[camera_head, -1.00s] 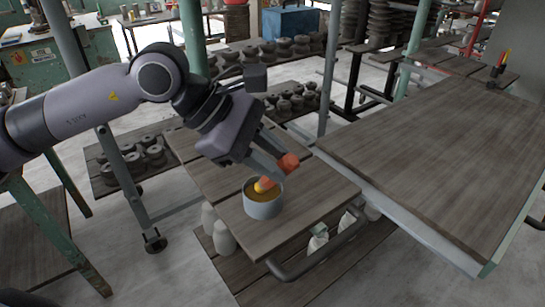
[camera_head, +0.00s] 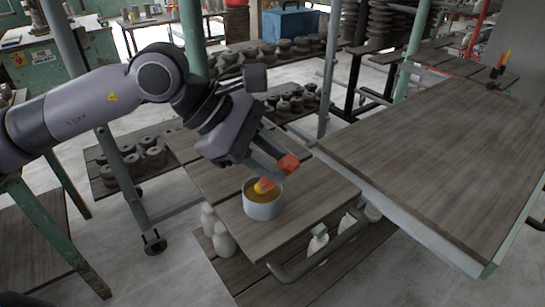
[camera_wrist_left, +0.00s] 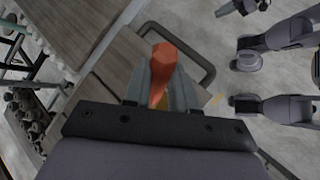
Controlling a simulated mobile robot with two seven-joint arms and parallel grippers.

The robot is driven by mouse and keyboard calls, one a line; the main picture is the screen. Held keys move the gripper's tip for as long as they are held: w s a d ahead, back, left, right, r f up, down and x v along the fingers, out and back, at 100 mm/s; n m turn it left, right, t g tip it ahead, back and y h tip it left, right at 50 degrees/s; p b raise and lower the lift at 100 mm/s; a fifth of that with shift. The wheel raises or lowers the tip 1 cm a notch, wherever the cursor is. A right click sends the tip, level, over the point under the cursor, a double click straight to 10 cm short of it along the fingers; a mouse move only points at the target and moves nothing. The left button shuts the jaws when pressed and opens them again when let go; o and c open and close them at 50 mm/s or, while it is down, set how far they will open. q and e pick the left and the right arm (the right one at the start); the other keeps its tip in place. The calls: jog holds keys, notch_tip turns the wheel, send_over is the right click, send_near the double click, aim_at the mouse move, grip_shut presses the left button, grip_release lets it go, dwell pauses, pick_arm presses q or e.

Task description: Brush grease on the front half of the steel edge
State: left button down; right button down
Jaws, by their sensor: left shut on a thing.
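My left gripper (camera_head: 271,170) is shut on a brush with an orange handle (camera_head: 288,164). The handle also shows between the fingers in the left wrist view (camera_wrist_left: 162,70). The brush's yellow-orange lower part (camera_head: 264,186) reaches down into a grey pot (camera_head: 263,209) of yellow-brown grease. The bristle tips are hidden in the pot. The pot stands upright on a small wooden-topped cart (camera_head: 225,184). The steel edge (camera_head: 408,219) runs as a grey strip along the near left side of the large wooden table, to the right of the gripper and apart from it. My right gripper is not seen.
The large wooden table top (camera_head: 430,150) is clear in its middle; a dark holder with red and yellow tools (camera_head: 498,70) stands at its far right. A bent metal handle (camera_head: 318,254) juts from the cart's front. A grey post (camera_head: 329,75) rises behind the cart.

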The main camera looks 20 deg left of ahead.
pick_arm(q)
jog(key=shift+f, duration=0.15)
notch_tip(320, 180, up, 7)
jog(key=p, duration=0.3)
dwell(0.4)
dwell(0.4)
jog(key=w+a+f+n+t+y, duration=0.1)
jog(key=w+a+n+t+y, duration=0.1)
jog(key=n, duration=0.5)
jog(key=w+a+f+n+t+y+p, duration=0.1)
jog(key=w+a+n+t+y, duration=0.1)
jog(key=a+n+t+y, duration=0.2)
jog(key=shift+a+f+n+y, duration=0.3)
jog(key=shift+a+n+y, duration=0.9)
jog(key=shift+a+n, duration=0.85)
jog(key=shift+w+a+m, duration=0.1)
jog(key=shift+a+m, duration=0.1)
jog(key=shift+m, duration=0.15)
